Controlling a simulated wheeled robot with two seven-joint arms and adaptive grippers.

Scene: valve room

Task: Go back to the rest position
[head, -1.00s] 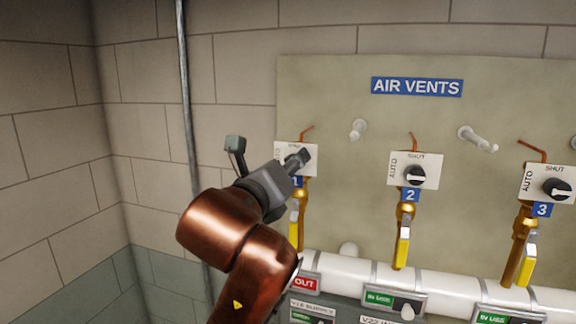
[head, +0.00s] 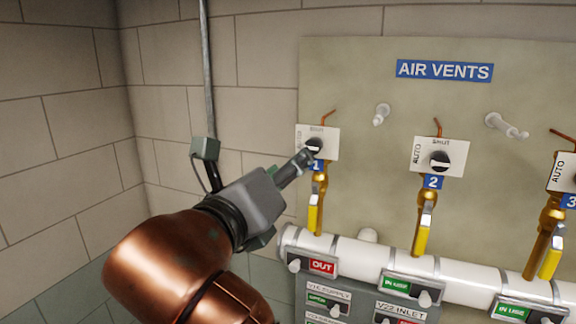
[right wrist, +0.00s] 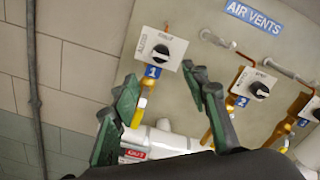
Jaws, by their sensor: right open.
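My right gripper (head: 302,158) is in front of the vent 1 plate in the head view, its arm coming up from the bottom. In the right wrist view its two green fingers (right wrist: 158,80) stand apart with nothing between them. The black vent 1 knob (right wrist: 164,49) is beyond the fingertips, clear of them. In the head view this knob (head: 315,145) shows just past the fingertips, its white mark roughly level. My left gripper is not in view.
The air vents board (head: 350,75) holds vent 2's knob (head: 440,161) and vent 3's plate (head: 564,172). Yellow-handled valves (head: 421,235) and a white pipe (head: 355,255) lie below. A vertical conduit (head: 207,70) runs up the block wall. Free space lies left of the board.

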